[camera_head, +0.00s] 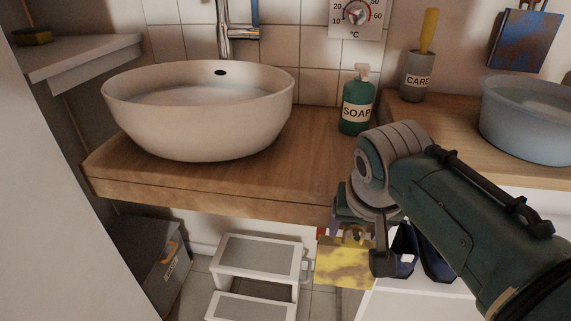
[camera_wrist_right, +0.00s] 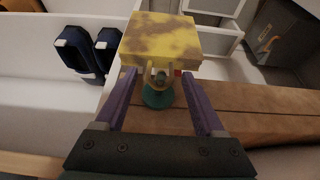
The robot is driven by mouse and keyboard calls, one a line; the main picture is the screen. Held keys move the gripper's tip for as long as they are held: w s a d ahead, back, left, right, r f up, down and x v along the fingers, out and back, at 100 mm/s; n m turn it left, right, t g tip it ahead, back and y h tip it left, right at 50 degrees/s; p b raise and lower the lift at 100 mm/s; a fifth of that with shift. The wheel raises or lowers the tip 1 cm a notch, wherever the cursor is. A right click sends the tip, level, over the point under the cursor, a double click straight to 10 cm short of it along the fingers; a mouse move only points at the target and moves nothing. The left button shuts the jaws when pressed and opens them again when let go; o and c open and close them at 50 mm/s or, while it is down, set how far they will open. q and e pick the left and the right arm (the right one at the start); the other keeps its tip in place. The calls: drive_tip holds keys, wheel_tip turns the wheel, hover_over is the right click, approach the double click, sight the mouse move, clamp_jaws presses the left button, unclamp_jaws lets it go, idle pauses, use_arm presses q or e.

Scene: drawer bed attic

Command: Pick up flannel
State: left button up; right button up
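The flannel is a yellow cloth with brown stains (camera_head: 345,264), hanging just below the front edge of the wooden counter. In the right wrist view the flannel (camera_wrist_right: 160,38) lies just beyond my fingertips, by a small pale hook (camera_wrist_right: 160,78) with a green round base. My right gripper (camera_head: 352,226) is at the counter edge, right above the flannel. In the wrist view its two purple fingers (camera_wrist_right: 160,84) are apart, with the hook between them. I cannot tell whether they touch the cloth. My left gripper is not in view.
The wooden counter (camera_head: 300,150) carries a white basin (camera_head: 200,120) and a green soap bottle (camera_head: 356,105). Dark blue objects (camera_head: 405,248) hang right of the flannel. A white step stool (camera_head: 258,258) and a grey box (camera_head: 160,265) stand below. A blue-grey tub (camera_head: 525,125) is at right.

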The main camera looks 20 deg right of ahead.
clamp_jaws()
idle(0.3)
idle(0.3)
